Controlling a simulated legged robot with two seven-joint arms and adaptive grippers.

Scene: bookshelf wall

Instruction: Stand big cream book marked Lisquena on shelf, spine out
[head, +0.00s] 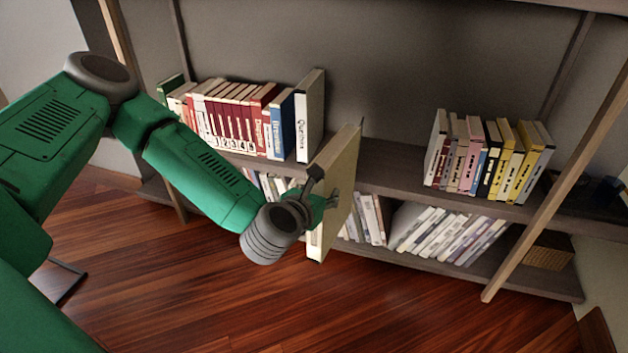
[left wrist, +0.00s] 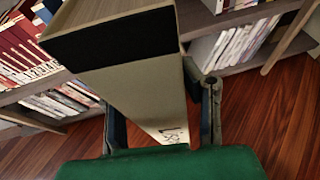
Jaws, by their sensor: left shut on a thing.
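The big cream book (head: 345,160) is held upright and slightly tilted by my left gripper (head: 322,192), in front of the shelf unit and apart from its boards. The upper shelf (head: 375,165) has a bare stretch behind and right of the book. My right gripper is not in view.
Left on the upper shelf stands a row of red and white books, ending in a blue book (head: 280,125) and a tall white-spined book (head: 308,118). Several yellow and pink books (head: 490,160) stand right. The lower shelf holds pale books (head: 450,235). A slanted wooden post (head: 560,165) stands right.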

